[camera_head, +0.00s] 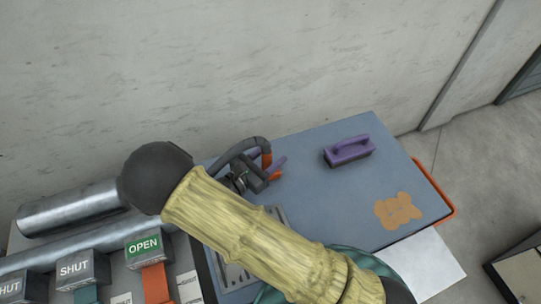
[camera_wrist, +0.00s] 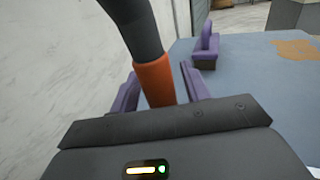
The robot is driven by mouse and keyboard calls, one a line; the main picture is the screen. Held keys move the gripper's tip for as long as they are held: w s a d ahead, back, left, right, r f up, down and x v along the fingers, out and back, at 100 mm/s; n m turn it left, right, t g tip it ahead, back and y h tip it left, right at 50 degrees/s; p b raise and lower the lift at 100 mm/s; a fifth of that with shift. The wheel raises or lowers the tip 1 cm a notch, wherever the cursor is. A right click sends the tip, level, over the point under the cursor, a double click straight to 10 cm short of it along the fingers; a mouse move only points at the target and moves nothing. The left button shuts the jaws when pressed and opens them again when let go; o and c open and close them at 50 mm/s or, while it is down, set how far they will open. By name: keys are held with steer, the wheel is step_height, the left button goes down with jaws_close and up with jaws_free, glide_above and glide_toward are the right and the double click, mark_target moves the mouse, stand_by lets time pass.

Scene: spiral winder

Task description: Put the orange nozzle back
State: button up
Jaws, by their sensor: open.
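The orange nozzle (camera_wrist: 155,82) sits at the end of a dark hose (camera_wrist: 135,25) in the wrist view. In the head view its orange end (camera_head: 266,160) shows beside my gripper (camera_head: 268,173), at the blue-grey table's back left. My gripper (camera_wrist: 157,88) is open, with one purple finger on each side of the nozzle in the wrist view. The nozzle's lower end is hidden behind the gripper body. I cannot tell whether the fingers touch it.
At left are boxes marked OPEN (camera_head: 143,246) and SHUT (camera_head: 75,269), and a metal cylinder (camera_head: 70,210). A concrete wall (camera_head: 250,60) stands behind. The table's right part is mostly clear.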

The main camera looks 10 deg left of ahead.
steer(key=b+v, duration=0.2)
steer(key=v, duration=1)
